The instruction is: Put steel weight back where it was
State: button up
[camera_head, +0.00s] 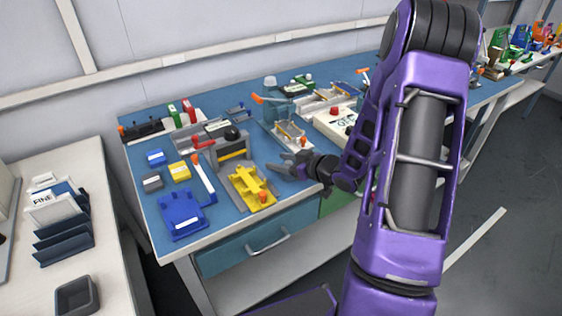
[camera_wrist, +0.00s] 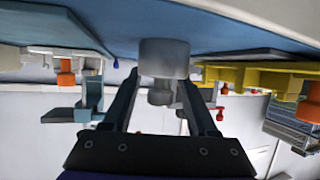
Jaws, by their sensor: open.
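The steel weight (camera_wrist: 164,58) shows in the wrist view as a grey cylinder with a narrower knob. That view is upside down, so the weight stands upright on the blue bench top (camera_wrist: 215,38). My gripper (camera_wrist: 161,90) is open, with a finger on each side of the knob. I cannot tell whether either finger touches it. In the head view my gripper (camera_head: 291,165) is low over the bench, to the right of the yellow fixture (camera_head: 245,186). The weight cannot be made out clearly there.
A blue tray (camera_head: 182,214) lies at the front left of the bench. Small blue, grey and yellow boxes (camera_head: 179,171) sit behind it. A clear-walled station with an orange handle (camera_head: 270,100) stands behind my gripper.

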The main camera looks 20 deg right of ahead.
jog(key=p+v, duration=0.1)
jog(key=v, duration=1.1)
jog(key=shift+p, duration=0.4)
